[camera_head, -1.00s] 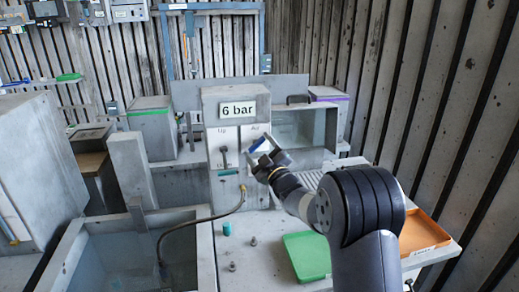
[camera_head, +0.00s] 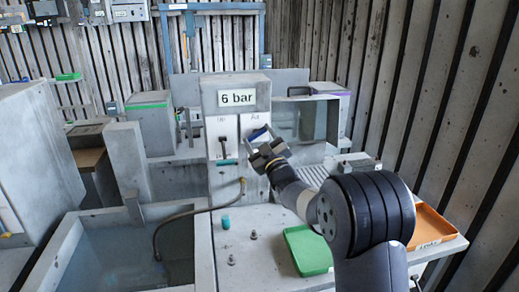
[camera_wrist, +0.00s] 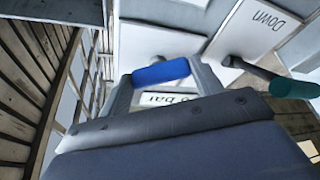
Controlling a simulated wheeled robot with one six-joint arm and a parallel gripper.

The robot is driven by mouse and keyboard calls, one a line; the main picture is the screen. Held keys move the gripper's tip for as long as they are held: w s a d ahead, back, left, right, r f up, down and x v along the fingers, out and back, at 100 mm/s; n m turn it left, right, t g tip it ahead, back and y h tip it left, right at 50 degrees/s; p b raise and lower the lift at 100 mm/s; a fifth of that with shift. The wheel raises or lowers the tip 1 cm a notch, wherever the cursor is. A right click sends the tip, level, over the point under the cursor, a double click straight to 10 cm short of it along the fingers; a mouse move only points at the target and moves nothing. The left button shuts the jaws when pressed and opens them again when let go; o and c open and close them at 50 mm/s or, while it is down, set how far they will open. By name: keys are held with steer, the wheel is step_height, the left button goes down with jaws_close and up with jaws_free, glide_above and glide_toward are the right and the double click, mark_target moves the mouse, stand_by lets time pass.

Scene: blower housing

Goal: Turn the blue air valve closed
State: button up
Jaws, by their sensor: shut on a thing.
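The blue air valve handle (camera_wrist: 160,73) shows in the wrist view between the two fingers of my gripper (camera_wrist: 158,85), which is shut on it. In the head view my gripper (camera_head: 264,148) is at the right half of the grey panel's front, under the label "Air". Only a small part of the blue handle (camera_head: 258,133) shows there, slanted; the fingers hide the rest. The exact angle of the valve is hard to tell.
The panel carries a "6 bar" sign (camera_head: 237,98). A lever with a teal grip (camera_head: 227,162) points down left of the valve and shows close by in the wrist view (camera_wrist: 294,88). A green tray (camera_head: 308,250), an orange tray (camera_head: 430,228) and small fittings lie on the table below.

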steer(key=m+b, duration=0.2)
steer(key=f+m+t+h+b, duration=0.1)
steer(key=m+b, duration=0.1)
steer(key=b, duration=0.1)
steer(key=shift+a, duration=0.1)
steer(key=shift+r+m+t+h+b, duration=0.2)
steer(key=shift+m+t+h+b, duration=0.2)
steer(key=shift+m+h+b, duration=0.6)
steer(key=shift+r+m+t+h+b, duration=0.15)
steer(key=shift+m+t+h+b, duration=0.3)
steer(key=shift+m+b, duration=1.05)
steer(key=shift+r, duration=0.1)
steer(key=o, duration=1)
steer(key=shift+s, duration=0.1)
steer(key=b+v, duration=0.2)
steer(key=v, duration=0.8)
steer(key=shift+s, duration=0.35)
